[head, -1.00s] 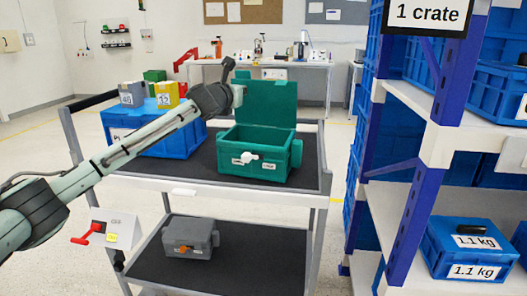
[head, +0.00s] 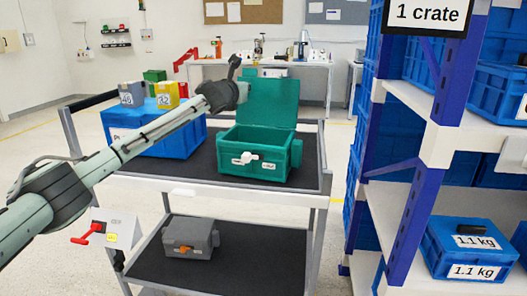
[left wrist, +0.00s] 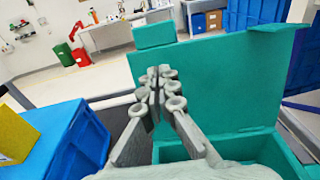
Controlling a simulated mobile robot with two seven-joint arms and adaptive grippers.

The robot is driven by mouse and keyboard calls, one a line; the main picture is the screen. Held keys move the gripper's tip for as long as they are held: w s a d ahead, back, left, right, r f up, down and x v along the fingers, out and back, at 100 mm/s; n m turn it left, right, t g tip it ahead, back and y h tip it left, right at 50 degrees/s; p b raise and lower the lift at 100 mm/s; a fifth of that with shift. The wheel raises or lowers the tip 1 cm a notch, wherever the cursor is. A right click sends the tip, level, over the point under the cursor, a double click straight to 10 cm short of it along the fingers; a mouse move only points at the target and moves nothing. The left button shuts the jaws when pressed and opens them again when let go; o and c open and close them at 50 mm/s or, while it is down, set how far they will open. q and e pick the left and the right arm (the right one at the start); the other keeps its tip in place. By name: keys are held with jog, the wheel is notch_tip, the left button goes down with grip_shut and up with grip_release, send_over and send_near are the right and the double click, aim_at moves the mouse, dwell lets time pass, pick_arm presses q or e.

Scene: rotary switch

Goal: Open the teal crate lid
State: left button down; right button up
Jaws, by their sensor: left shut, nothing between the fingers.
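The teal crate (head: 232,142) stands on the cart's upper shelf, with a white latch piece (head: 250,157) on its front. Its teal lid (head: 272,104) stands raised at the back, so the crate's top is open. In the left wrist view the lid (left wrist: 215,85) fills the middle, upright behind the fingers. My left gripper (left wrist: 164,76) is shut and empty, its fingers pointing toward the lid's inner face. Whether they touch it I cannot tell. In the head view my left gripper (head: 241,92) is at the lid's left edge. My right gripper is not in view.
A blue crate (head: 180,143) carrying grey and yellow boxes stands left of the teal crate, under my left arm. A grey box (head: 190,232) is on the lower shelf (head: 240,260). A blue-and-white rack (head: 405,190) stands close on the right.

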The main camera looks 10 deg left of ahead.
pick_arm(q)
jog(key=s+a+r, duration=0.1)
jog(key=s+r, duration=0.1)
jog(key=s, duration=0.7)
jog(key=shift+s, duration=0.4)
